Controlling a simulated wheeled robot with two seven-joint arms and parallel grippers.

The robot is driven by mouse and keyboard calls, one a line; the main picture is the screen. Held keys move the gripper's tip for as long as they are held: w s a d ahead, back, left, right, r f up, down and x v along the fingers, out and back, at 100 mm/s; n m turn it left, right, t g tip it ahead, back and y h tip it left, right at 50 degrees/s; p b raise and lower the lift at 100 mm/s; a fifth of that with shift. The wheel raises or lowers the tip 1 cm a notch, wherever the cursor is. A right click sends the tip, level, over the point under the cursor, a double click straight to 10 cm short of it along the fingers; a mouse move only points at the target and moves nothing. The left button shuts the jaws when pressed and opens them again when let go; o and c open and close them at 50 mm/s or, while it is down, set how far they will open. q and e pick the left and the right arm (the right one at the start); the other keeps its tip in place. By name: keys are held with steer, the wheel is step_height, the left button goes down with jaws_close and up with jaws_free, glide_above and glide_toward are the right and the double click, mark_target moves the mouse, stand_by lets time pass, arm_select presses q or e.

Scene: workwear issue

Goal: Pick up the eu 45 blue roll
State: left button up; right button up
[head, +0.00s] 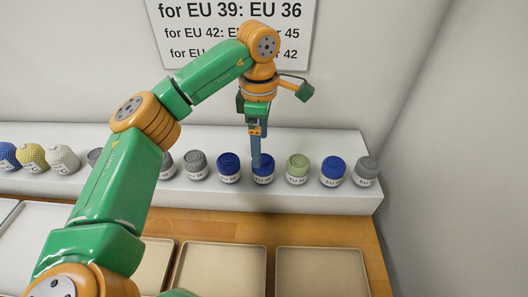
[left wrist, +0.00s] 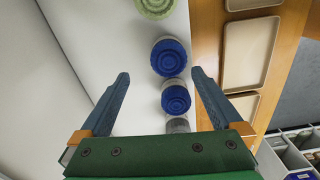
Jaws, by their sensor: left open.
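Three blue rolls with white size labels stand on the white shelf (head: 215,197) in the head view: one left of my gripper (head: 228,168), one at its fingertips (head: 264,177), one farther right (head: 333,172). The labels are too small to read surely, so I cannot tell which is EU 45. My left gripper (head: 257,163) points down, open, over the middle blue roll, a finger covering part of it. In the left wrist view, that blue roll (left wrist: 168,57) and its blue neighbour (left wrist: 176,98) show between the spread fingers (left wrist: 161,75). Nothing is held.
A green roll (head: 298,168) and a grey roll (head: 366,171) stand right of the gripper among the blue ones. Grey, white and yellow rolls stand to the left. Empty trays (head: 220,270) lie on the wooden table in front. A sign (head: 205,45) hangs behind.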

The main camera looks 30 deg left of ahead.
mark_target(263, 160)
arm_select(q)
steer(key=shift+s+d+f+p, duration=0.65)
steer(key=shift+s+f+p, duration=0.1)
steer(key=shift+f+p, duration=0.15)
step_height(263, 160, down, 3)
steer(key=shift+f, duration=0.1)
steer(key=shift+w+a+f, duration=0.15)
steer(key=shift+w+f, duration=0.2)
steer(key=shift+w, duration=0.05)
steer(key=shift+s+r, duration=0.15)
steer(key=shift+s, duration=0.05)
steer(key=c, duration=1.2)
steer(key=shift+c, duration=1.3)
steer(key=shift+w, duration=0.1)
arm_select(e)
steer(key=shift+s+d+r, duration=0.15)
steer(key=shift+s+r, duration=0.15)
steer(key=shift+r, duration=0.25)
steer(key=shift+s+d+r, duration=0.15)
steer(key=shift+s+r, duration=0.1)
steer(key=shift+r, duration=0.3)
